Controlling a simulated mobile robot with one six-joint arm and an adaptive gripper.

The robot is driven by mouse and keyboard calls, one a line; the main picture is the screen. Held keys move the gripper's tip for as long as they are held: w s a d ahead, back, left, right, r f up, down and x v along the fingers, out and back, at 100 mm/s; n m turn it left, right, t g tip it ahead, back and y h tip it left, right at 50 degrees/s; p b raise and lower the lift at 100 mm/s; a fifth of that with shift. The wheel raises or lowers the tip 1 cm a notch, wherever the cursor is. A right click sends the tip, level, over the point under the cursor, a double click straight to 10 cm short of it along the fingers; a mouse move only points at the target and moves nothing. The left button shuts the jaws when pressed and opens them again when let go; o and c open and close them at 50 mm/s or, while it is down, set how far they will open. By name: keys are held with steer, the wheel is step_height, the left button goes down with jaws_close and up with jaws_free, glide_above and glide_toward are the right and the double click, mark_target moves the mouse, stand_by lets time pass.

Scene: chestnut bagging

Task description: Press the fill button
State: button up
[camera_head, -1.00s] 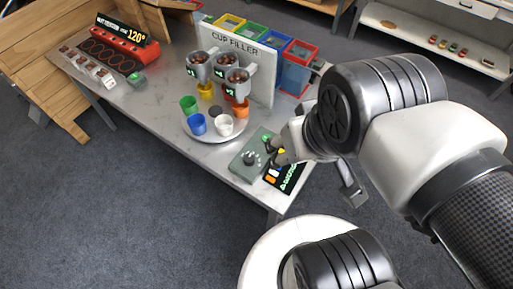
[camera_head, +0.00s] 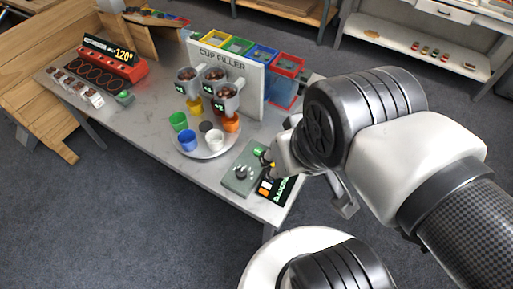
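The grey control box (camera_head: 233,184) sits at the near right end of the table. It has a round dark knob (camera_head: 241,172) and a green button (camera_head: 258,151) at its far right corner. My gripper (camera_head: 266,161) is right at the green button, its dark tip with a yellow mark beside or on it. Whether it touches the button I cannot tell. My wrist hides most of the fingers, so their opening does not show. A black display (camera_head: 281,193) with green and orange marks lies right of the box, partly under my gripper.
The cup filler panel (camera_head: 248,80) stands behind hoppers of chestnuts (camera_head: 214,75). A round turntable (camera_head: 218,153) below holds several coloured cups. Coloured bins (camera_head: 284,92) stand behind the panel. A red roaster (camera_head: 118,66) is at the far left. Bare tabletop lies between roaster and turntable.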

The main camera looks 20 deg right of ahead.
jaws_close()
stand_by(1.5)
